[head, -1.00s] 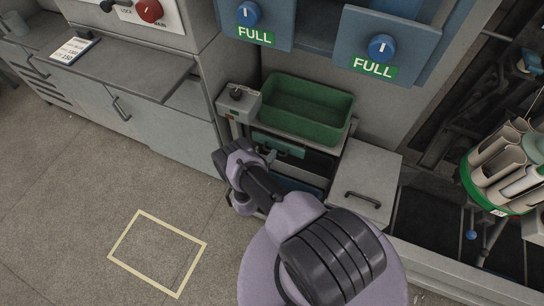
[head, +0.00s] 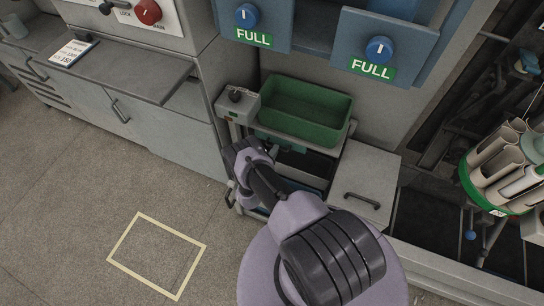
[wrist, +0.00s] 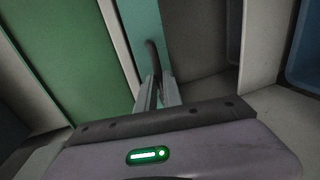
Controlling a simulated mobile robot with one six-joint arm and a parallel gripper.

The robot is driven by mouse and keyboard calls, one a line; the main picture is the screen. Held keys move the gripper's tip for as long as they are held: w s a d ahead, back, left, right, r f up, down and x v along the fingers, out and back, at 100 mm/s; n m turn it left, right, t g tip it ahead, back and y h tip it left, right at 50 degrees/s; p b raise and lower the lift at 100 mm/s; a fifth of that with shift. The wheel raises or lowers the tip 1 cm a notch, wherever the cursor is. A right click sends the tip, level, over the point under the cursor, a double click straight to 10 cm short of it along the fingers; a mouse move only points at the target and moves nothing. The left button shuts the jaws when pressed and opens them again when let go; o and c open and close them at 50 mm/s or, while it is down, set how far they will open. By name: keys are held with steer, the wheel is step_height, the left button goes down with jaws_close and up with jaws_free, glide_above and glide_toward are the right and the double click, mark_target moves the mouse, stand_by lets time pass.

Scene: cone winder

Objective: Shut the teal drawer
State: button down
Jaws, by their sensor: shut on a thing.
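The teal drawer (head: 298,148) is below the green bin in the small stand, and my arm hides part of its front. In the wrist view its teal front (wrist: 141,28) runs as a narrow strip, with a dark bar handle (wrist: 151,52) on it. My gripper (wrist: 157,82) is at this handle, its fingers closed about the handle's near end. In the head view my gripper (head: 273,152) is at the drawer front, and its fingers are hard to make out. How far the drawer stands out cannot be told.
The green bin (head: 318,99) sits on top of the stand, beside a small grey control box (head: 238,104). A blue bin (wrist: 306,50) is lower down. A grey cabinet with a handle (head: 362,200) stands to the right. The floor at left is clear, with a yellow outlined square (head: 157,256).

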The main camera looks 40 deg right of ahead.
steer(key=shift+w+d, duration=0.1)
steer(key=c, duration=1.5)
jaws_free()
steer(key=shift+d, duration=0.1)
steer(key=p+v, duration=0.5)
steer(key=v, duration=1.2)
steer(key=shift+a+p, duration=0.25)
steer(key=shift+p, duration=0.1)
